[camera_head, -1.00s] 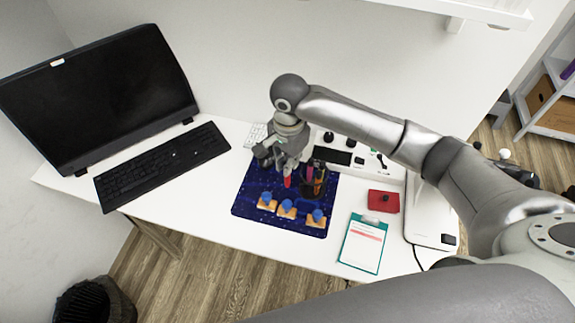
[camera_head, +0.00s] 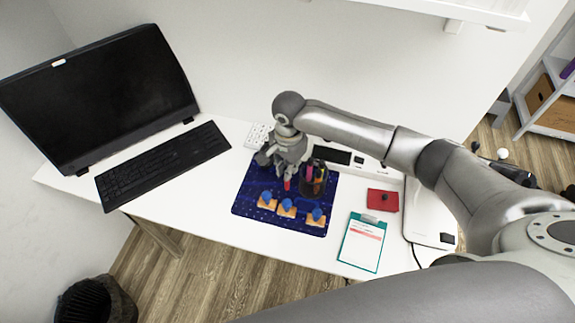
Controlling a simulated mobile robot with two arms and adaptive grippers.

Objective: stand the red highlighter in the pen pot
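The red highlighter (camera_head: 287,184) is upright under my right gripper (camera_head: 286,174), just left of the pen pot. The gripper's fingers hide its upper part, and they appear closed around it. The pen pot (camera_head: 314,186) is a dark, see-through-looking cup on the blue mat (camera_head: 246,205), with a pink pen and other pens standing in it. The highlighter is outside the pot. I cannot tell whether its lower end touches the mat. My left gripper does not show.
Three blue-topped wooden pieces (camera_head: 287,208) stand along the mat's front. A black keyboard (camera_head: 162,165) and a monitor (camera_head: 98,98) are at left. A red box (camera_head: 383,200) and a teal clipboard (camera_head: 362,243) are at right. The white desk (camera_head: 205,215) is clear left of the mat.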

